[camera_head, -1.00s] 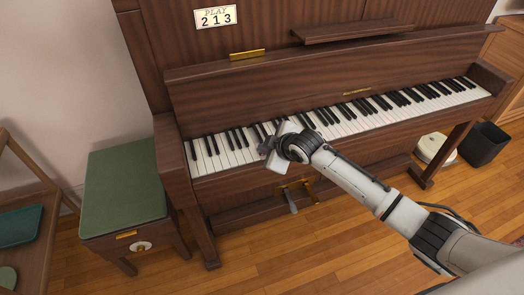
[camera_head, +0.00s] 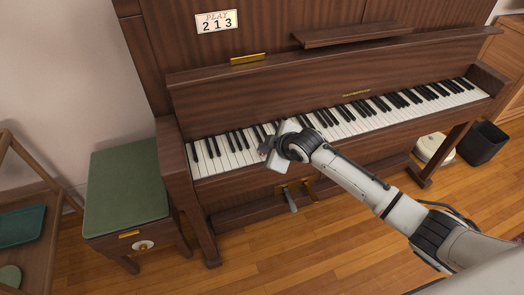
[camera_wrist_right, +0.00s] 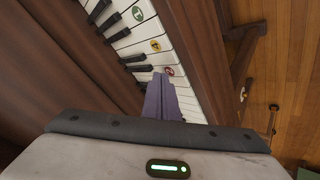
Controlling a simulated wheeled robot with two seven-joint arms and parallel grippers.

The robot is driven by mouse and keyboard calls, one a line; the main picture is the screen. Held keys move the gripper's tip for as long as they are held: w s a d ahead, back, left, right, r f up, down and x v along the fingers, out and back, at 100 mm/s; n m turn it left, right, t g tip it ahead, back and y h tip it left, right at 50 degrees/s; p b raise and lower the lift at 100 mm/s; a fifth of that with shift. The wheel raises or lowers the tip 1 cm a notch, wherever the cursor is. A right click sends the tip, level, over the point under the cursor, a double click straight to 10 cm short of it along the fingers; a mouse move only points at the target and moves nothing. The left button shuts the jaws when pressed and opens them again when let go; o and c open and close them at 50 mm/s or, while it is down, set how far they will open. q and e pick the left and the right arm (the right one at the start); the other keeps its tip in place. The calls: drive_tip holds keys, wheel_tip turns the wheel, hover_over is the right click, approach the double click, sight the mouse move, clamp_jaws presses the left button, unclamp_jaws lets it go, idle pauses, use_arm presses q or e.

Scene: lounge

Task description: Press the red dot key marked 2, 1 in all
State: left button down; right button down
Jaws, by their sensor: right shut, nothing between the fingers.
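The piano keyboard (camera_head: 345,122) runs across the head view, with white and black keys. In the right wrist view, round stickers sit on several white keys: a green one (camera_wrist_right: 137,13), a yellow one (camera_wrist_right: 155,45) and one just beyond the fingertips (camera_wrist_right: 168,70), whose colour and number I cannot read surely. My right gripper (camera_head: 268,146) is shut and empty at the left part of the keyboard. Its fingers (camera_wrist_right: 160,80) point at the white keys right beside that nearest sticker. I cannot tell whether they touch a key. My left gripper is out of view.
A green-topped stool (camera_head: 125,185) stands left of the piano, and a wooden shelf (camera_head: 47,228) further left. Pedals (camera_head: 290,200) are below my gripper. A dark bin (camera_head: 482,143) stands at right.

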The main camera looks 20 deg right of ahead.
sight(265, 156)
drive_tip(key=shift+r, duration=0.1)
wheel_tip(265, 156, up, 3)
drive_tip(key=p, duration=0.3)
drive_tip(key=shift+w, duration=0.1)
drive_tip(key=shift+r, duration=1)
